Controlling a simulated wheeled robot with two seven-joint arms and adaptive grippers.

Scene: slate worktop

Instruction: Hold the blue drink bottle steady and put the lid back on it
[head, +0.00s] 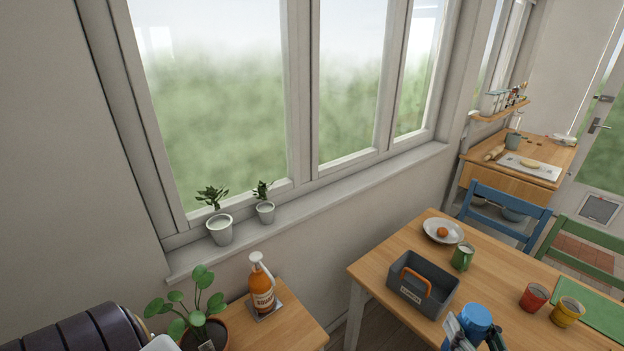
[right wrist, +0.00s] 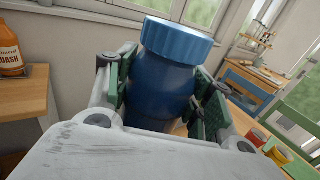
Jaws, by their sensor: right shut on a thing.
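The blue drink bottle (right wrist: 163,92) stands roughly upright, slightly tilted in the right wrist view, with a lighter blue ribbed lid (right wrist: 178,40) on its top. How firmly the lid sits cannot be told. In the head view the lid (head: 474,317) shows at the bottom edge, over the dining table's near side. My right gripper (right wrist: 165,97) is shut on the bottle's body, its green-padded fingers on either side. In the head view this gripper (head: 474,334) is partly cut off by the frame. My left gripper is not in view.
A grey caddy with an orange handle (head: 421,286), a green mug (head: 463,257), a plate (head: 443,231) and red (head: 534,297) and yellow (head: 567,311) cups stand on the table (head: 500,272). A squash bottle (head: 262,288) and potted plant (head: 206,328) stand on a side table.

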